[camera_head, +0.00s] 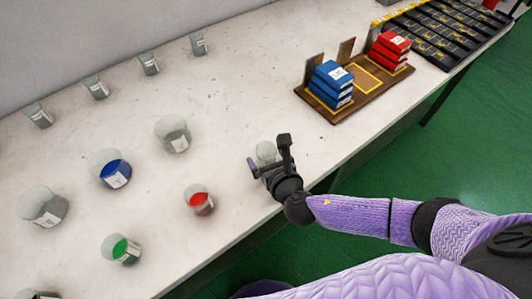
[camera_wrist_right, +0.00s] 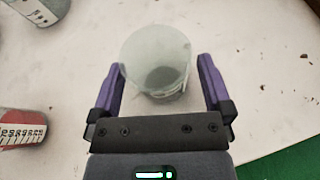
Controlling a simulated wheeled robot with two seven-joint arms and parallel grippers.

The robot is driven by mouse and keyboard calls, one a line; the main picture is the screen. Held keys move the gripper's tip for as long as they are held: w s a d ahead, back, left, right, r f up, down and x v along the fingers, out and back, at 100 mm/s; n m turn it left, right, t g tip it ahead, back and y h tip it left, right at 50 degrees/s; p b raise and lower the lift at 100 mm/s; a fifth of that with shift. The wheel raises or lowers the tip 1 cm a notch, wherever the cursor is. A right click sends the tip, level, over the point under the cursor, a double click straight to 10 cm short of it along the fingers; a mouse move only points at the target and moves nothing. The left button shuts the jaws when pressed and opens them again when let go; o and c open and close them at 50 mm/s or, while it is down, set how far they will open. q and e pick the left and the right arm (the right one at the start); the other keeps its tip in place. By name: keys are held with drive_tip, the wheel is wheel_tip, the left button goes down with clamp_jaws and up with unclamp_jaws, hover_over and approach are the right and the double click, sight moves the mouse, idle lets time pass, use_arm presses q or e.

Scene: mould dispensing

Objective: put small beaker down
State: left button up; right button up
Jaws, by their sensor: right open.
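The small beaker (camera_head: 266,152) is clear and looks empty. It stands on the white table near the front edge, partly hidden by my right gripper in the head view. In the right wrist view the beaker (camera_wrist_right: 157,62) sits between the two purple fingers, with a gap visible on the right side. My right gripper (camera_head: 268,164) is open around the beaker; its fingers also show in the right wrist view (camera_wrist_right: 160,85). Whether the left finger touches the glass I cannot tell. My left gripper is not in view.
A beaker with red liquid (camera_head: 199,200) stands to the left, also in the right wrist view (camera_wrist_right: 22,128). Beakers with blue (camera_head: 112,170) and green (camera_head: 122,249) contents and several clear ones stand further left. A wooden tray (camera_head: 345,108) with blue and red boxes is at right.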

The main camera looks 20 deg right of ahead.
drive_tip(key=p+v, duration=0.3)
drive_tip(key=v, duration=0.7)
drive_tip(key=shift+w+r, duration=0.1)
drive_tip(key=shift+r, duration=0.05)
drive_tip(key=shift+s+d+r, duration=0.1)
drive_tip(key=shift+s, duration=0.35)
